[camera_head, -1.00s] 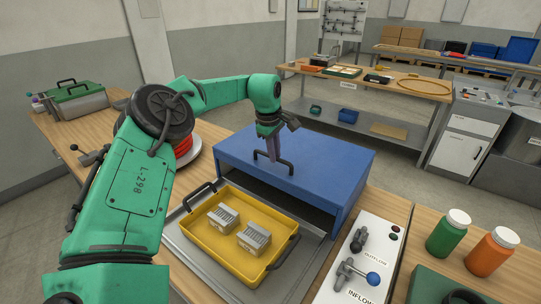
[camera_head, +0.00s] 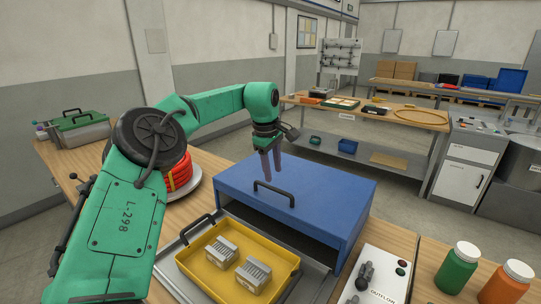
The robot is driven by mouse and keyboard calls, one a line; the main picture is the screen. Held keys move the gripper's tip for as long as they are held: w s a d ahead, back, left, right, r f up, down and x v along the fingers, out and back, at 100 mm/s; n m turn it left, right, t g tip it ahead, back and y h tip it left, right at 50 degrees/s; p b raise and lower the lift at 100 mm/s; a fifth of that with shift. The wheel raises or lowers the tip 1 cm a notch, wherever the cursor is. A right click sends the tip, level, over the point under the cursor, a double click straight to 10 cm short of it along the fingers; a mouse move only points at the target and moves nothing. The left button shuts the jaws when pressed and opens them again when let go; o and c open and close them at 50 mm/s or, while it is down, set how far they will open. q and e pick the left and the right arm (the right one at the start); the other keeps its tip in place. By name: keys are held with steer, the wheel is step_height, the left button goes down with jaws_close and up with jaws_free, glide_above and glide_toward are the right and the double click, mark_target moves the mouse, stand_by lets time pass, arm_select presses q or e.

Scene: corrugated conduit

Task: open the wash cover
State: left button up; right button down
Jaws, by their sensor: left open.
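The wash cover (camera_head: 325,189) is a blue box-like hood on the bench, with a black bar handle (camera_head: 274,195) on its top. A dark gap shows under its front edge, and the inside is hidden in shadow. My left gripper (camera_head: 271,176) points down over the cover, just behind and above the handle. Its fingers are open and hold nothing, and they look clear of the bar. My right gripper is not in view.
A yellow tray (camera_head: 206,286) with two grey ribbed blocks (camera_head: 222,250) stands before the cover's opening. A valve panel (camera_head: 390,264) and green (camera_head: 458,268) and orange (camera_head: 507,283) bottles stand at right. A red coil (camera_head: 180,172) lies left of the cover.

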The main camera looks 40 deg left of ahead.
arm_select(q)
step_height(320, 180, up, 8)
steer(key=s, duration=0.1)
steer(key=shift+s+r, duration=0.2)
steer(key=shift+s, duration=0.15)
steer(key=shift+f, duration=0.1)
